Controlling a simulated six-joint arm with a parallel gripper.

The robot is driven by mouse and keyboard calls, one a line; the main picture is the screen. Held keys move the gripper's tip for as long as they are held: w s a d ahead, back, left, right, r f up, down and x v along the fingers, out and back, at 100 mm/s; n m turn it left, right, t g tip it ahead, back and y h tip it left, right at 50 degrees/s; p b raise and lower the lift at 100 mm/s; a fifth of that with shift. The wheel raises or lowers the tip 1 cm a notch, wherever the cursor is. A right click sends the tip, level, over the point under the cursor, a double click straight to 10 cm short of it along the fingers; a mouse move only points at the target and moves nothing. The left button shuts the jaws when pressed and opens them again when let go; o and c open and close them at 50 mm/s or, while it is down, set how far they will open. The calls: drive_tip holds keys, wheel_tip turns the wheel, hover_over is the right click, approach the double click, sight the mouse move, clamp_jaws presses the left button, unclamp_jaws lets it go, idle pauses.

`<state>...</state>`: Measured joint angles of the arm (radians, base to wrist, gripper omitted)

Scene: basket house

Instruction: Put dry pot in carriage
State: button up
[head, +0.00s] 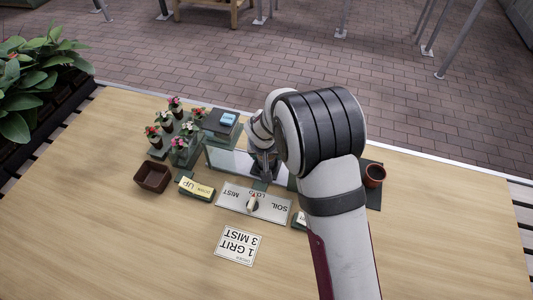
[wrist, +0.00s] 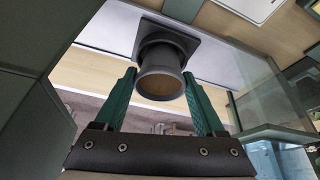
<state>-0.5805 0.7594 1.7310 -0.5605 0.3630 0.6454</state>
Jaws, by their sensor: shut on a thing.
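My gripper (wrist: 162,92) has two green fingers, one on each side of a dark grey round cup-like piece (wrist: 160,57), and is shut on it. The piece has a tan round opening facing the wrist camera and a dark square plate (wrist: 195,44) behind it. I cannot tell whether it is the dry pot or part of the carriage. In the head view my gripper (head: 263,168) is down at the glass-walled station (head: 229,161), and my arm hides part of it. A red-brown pot (head: 375,171) stands on a dark mat right of my arm.
Several small flower pots (head: 178,146) stand on green steps at left. A brown square tray (head: 153,176), a yellow UP sign (head: 196,189) and a MIST/SOIL panel (head: 237,206) with a white pointer lie nearby. An order card (head: 238,245) lies in front. The table's front left is clear.

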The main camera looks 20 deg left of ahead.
drive_tip(key=o, duration=1.3)
drive_tip(key=shift+v, duration=2.5)
drive_tip(key=shift+r, duration=1.5)
